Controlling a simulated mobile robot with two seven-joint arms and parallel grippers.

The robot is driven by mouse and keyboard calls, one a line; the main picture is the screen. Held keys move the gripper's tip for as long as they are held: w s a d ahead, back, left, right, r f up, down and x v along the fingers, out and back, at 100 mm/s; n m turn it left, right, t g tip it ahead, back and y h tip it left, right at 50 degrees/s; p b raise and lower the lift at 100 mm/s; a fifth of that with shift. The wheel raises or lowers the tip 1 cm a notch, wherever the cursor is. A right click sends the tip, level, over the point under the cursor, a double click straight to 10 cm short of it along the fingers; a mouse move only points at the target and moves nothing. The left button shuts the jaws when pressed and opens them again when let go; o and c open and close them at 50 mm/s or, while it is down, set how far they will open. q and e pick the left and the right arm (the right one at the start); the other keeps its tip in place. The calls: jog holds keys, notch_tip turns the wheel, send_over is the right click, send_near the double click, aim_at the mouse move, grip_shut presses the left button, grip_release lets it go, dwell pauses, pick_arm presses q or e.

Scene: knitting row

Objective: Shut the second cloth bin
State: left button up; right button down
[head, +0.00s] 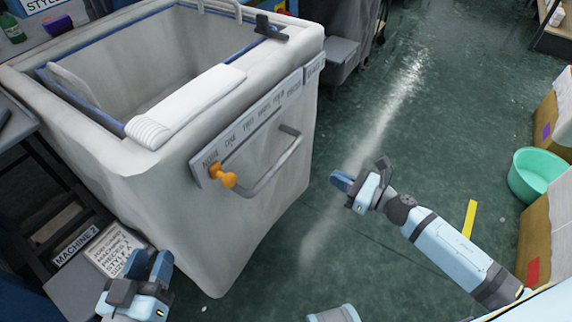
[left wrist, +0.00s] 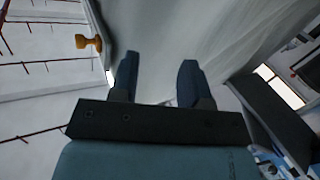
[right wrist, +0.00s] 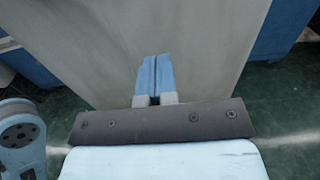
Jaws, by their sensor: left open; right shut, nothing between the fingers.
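A large white cloth bin (head: 240,215) stands at the left centre of the head view, its top open. A rolled white cover (head: 190,105) lies along its near rim, and a dark clip (head: 272,28) sits on the far right corner. Its front has a lettered strip, a grey bar handle (head: 275,165) and an orange knob (head: 222,176). The knob also shows in the left wrist view (left wrist: 88,42). My left gripper (head: 148,265) is open and empty, low beside the bin's near left corner. My right gripper (head: 342,182) is shut and empty, right of the bin and apart from it.
A bench with a sign reading Machine 2 (head: 77,246) stands left of the bin. A green tub (head: 540,175) and cardboard boxes (head: 545,245) stand at the right. A grey bin (head: 340,55) is behind. Green floor (head: 420,130) is clear between the bin and boxes.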

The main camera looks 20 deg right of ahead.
send_over(292, 156)
jog(key=s+a, duration=0.1)
jog(key=s, duration=0.4)
pick_arm(q)
jog(key=shift+d+r+t+h+b, duration=0.25)
jog(key=shift+r+t+h+b, duration=0.05)
jog(key=shift+r, duration=0.35)
pick_arm(e)
jog(key=shift+w+a+r, duration=0.1)
jog(key=shift+w+a, duration=0.15)
jog(key=shift+w, duration=0.05)
pick_arm(q)
jog(key=shift+a, duration=0.1)
pick_arm(e)
jog(key=shift+w, duration=0.15)
